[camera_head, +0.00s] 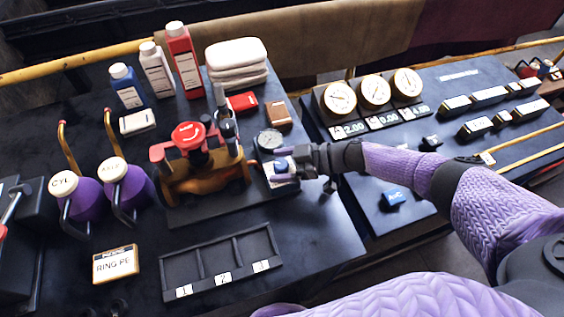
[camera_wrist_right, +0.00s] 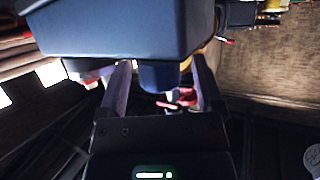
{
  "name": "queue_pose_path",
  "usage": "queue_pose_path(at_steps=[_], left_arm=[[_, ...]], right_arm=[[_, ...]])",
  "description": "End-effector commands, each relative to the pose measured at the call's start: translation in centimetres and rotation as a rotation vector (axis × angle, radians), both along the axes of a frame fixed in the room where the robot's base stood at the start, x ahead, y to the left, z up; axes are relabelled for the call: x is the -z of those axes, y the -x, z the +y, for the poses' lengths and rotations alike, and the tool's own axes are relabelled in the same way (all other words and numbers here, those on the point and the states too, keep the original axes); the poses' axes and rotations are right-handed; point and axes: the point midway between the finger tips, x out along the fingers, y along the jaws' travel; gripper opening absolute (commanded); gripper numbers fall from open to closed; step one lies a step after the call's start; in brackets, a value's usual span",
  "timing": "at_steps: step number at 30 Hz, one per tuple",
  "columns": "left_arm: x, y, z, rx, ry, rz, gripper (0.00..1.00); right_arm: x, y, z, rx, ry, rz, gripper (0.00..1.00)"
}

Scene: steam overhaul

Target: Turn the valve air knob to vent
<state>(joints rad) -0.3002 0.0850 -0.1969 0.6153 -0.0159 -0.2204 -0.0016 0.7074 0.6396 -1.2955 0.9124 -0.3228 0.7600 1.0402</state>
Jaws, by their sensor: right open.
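My right gripper (camera_head: 287,166) is at the right side of the bronze valve body (camera_head: 206,180), just below the round gauge (camera_head: 269,140). In the wrist view my right gripper (camera_wrist_right: 162,85) is open, with one finger on either side of a small dark blue knob (camera_wrist_right: 158,78). The knob projects from a large blue-grey block (camera_wrist_right: 115,35). I cannot tell whether the fingers touch it. In the head view the gripper mostly hides this spot, and no vent marking can be read. My left gripper is not in view.
A red handwheel (camera_head: 188,135) tops the valve body. A black tray (camera_head: 218,262) with numbered compartments lies in front. Purple oil cans (camera_head: 127,190) stand to the left. The right panel carries several gauges (camera_head: 339,98) and a blue block (camera_head: 394,198). The bench's front right corner is clear.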

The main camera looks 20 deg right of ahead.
Motion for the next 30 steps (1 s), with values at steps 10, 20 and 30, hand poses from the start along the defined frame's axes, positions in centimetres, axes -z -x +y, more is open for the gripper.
queue_pose_path(at_steps=[10, 20, 30], left_arm=[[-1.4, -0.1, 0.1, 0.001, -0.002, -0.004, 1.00], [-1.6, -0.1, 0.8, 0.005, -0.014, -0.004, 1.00], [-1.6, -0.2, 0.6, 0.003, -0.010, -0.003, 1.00]], right_arm=[[-2.4, 2.3, -5.2, 0.002, 0.003, 0.001, 0.85], [-3.8, 3.8, -8.4, 0.000, 0.000, 0.000, 0.85], [-3.8, 3.7, -8.4, 0.000, 0.000, 0.000, 0.85]])
